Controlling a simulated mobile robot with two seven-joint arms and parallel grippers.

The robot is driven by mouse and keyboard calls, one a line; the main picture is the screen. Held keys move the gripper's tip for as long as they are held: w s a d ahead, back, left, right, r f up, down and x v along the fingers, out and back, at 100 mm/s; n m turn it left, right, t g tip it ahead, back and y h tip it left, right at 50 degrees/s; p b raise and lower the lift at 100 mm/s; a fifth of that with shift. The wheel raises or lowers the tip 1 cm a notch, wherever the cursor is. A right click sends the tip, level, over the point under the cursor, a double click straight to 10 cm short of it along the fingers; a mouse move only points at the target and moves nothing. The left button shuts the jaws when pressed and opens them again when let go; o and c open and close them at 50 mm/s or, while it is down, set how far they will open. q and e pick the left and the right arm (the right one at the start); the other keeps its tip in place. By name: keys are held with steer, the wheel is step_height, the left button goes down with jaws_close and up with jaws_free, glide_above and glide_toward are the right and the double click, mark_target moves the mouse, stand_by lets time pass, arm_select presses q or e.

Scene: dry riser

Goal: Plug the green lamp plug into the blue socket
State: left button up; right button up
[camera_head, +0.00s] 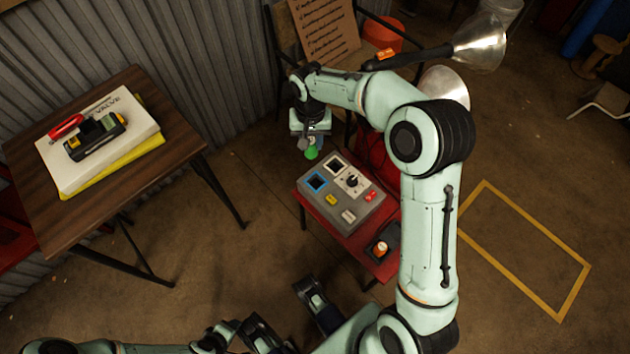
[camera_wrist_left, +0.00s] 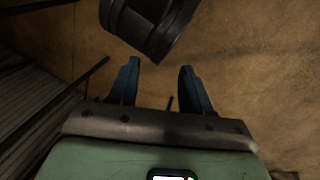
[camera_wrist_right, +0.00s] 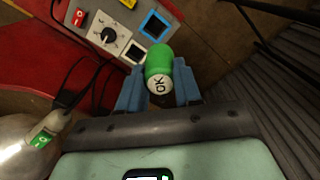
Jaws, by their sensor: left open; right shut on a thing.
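The green lamp plug (camera_wrist_right: 159,62) is held between the blue fingers of my right gripper (camera_wrist_right: 158,98); its white end marked OK faces the right wrist camera. In the head view the plug (camera_head: 311,153) hangs under my right gripper (camera_head: 309,142), above and beside the grey panel's far left corner. The blue socket (camera_head: 317,182) is a blue-framed square on the grey panel (camera_head: 326,217). It also shows in the right wrist view (camera_wrist_right: 155,25), just beyond the plug and apart from it. My left gripper (camera_wrist_left: 158,88) is open and empty above the floor.
The panel has a white-framed socket (camera_head: 337,164), a dial (camera_head: 352,180) and colored buttons, on a red table (camera_head: 351,239). Metal lamps (camera_head: 480,42) stand behind my right arm. A wooden table (camera_head: 165,140) with books stands left. Cables lie beside the panel.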

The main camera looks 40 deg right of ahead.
steer(key=shift+s+d+f+m+b, duration=0.15)
steer(key=shift+s+d+f+m, duration=0.15)
steer(key=shift+f, duration=0.3)
steer(key=shift+s+d+f+m+b, duration=0.1)
steer(key=shift+d+f+m+b, duration=0.1)
steer(key=shift+d+f, duration=0.3)
arm_select(q)
steer(key=w+a+f+t+b, duration=0.1)
steer(key=w+a+f+b, duration=0.1)
steer(key=w+f, duration=0.15)
arm_select(e)
step_height(320, 180, down, 9)
arm_select(q)
steer(key=shift+n+g+y, duration=0.3)
steer(key=shift+g+y, duration=0.1)
steer(key=shift+g, duration=0.3)
steer(key=shift+s+a+f+b, duration=0.25)
steer(key=shift+s+f+b, duration=0.35)
steer(key=shift+s+f, duration=0.4)
steer(key=shift+s+a+f+b, duration=0.25)
steer(key=shift+s+f+b, duration=0.35)
steer(key=shift+s+f, duration=0.3)
arm_select(e)
glide_above(316, 185)
steer(key=shift+f, duration=4.45)
steer(key=shift+f, duration=0.15)
steer(key=o, duration=1)
arm_select(q)
steer(key=shift+s, duration=0.2)
